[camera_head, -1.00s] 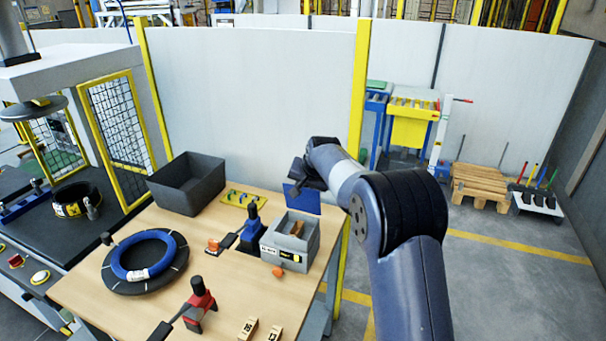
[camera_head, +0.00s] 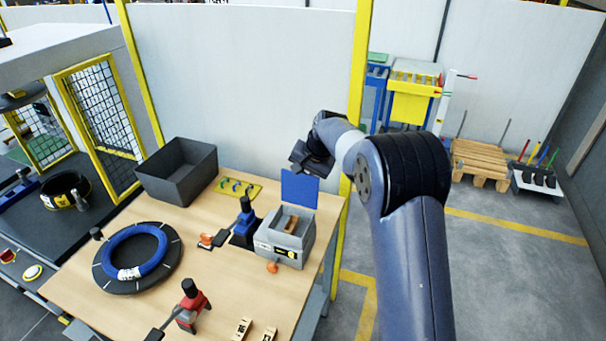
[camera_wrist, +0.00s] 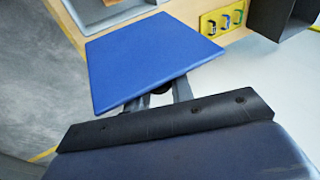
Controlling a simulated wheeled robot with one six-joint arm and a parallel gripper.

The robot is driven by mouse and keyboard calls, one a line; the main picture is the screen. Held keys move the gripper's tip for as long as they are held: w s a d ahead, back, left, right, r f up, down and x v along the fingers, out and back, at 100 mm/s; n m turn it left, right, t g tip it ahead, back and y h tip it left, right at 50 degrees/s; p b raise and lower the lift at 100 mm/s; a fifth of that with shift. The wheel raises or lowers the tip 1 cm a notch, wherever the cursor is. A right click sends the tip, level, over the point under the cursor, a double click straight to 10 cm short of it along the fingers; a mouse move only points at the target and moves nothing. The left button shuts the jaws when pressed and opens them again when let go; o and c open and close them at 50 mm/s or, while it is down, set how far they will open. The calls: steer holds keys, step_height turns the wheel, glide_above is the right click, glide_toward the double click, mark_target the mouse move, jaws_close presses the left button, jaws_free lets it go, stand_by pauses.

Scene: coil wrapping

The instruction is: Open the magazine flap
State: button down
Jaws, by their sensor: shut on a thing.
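The magazine is a grey box (camera_head: 268,243) at the right end of the wooden table, with a brown block (camera_head: 291,224) inside. Its flap (camera_head: 299,188) is a flat blue panel standing up at the box's back edge, with the box top uncovered. In the wrist view the flap (camera_wrist: 145,58) fills the middle, just ahead of my fingers. My gripper (camera_head: 299,166) is at the flap's upper edge, behind it. In the wrist view my gripper (camera_wrist: 160,92) is shut on the flap at a dark knob, mostly hidden by the panel.
A dark open bin (camera_head: 180,185) and a yellow holder (camera_head: 238,188) lie left of the magazine. A blue-handled tool (camera_head: 245,220), a red-handled tool (camera_head: 190,305) and a blue coil (camera_head: 137,250) are on the table. A white partition (camera_head: 240,80) stands behind.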

steer(key=c, duration=1.3)
jaws_free()
steer(key=shift+s, duration=0.15)
steer(key=shift+r, duration=0.1)
steer(key=b+v, duration=0.2)
steer(key=v, duration=0.8)
steer(key=shift+r, duration=0.35)
steer(key=shift+d, duration=0.1)
